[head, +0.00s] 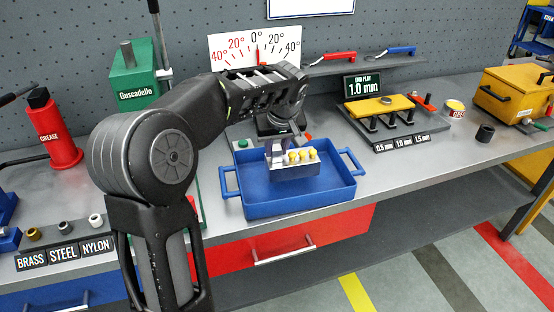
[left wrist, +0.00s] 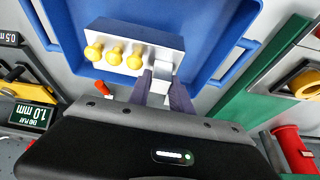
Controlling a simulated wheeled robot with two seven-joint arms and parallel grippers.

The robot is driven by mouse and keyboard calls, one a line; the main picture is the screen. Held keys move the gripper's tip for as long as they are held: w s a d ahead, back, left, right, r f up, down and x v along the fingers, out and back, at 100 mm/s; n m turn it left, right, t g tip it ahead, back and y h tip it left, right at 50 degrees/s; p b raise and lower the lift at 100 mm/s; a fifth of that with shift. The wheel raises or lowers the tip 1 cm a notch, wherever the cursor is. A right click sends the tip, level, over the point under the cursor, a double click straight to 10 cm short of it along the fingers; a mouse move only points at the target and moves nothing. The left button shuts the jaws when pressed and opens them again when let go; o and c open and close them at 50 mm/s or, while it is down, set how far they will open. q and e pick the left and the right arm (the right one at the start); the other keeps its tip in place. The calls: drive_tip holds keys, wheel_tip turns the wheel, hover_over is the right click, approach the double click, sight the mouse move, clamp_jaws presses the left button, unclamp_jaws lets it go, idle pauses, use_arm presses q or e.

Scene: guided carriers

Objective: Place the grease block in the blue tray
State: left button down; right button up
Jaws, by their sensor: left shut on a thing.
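The grease block (head: 294,172) is a silver-grey block with yellow knobs along one side. It is over the floor of the blue tray (head: 300,208), within its walls as seen in the head view. My left gripper (head: 279,150) reaches down from above and is shut on the block's end. In the left wrist view the fingers (left wrist: 164,88) close on a pale part of the grease block (left wrist: 138,34), with the blue tray (left wrist: 215,60) behind. I cannot tell whether the block touches the tray floor. My right gripper is not in view.
A red grease cylinder (head: 57,135) and a green Guscadello press (head: 134,78) stand at the left. A gauge stand with a yellow bar (head: 380,108) is right of the tray. A yellow box (head: 515,92) and dark cup (head: 485,133) stand further right.

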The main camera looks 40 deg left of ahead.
sight(276, 159)
use_arm(q)
drive_tip(key=shift+f, duration=1.8)
drive_tip(key=shift+f, duration=0.1)
drive_tip(key=c, duration=1.2)
unclamp_jaws()
drive_tip(key=shift+o, duration=0.2)
drive_tip(key=v, duration=1.2)
drive_tip(key=shift+s, duration=0.1)
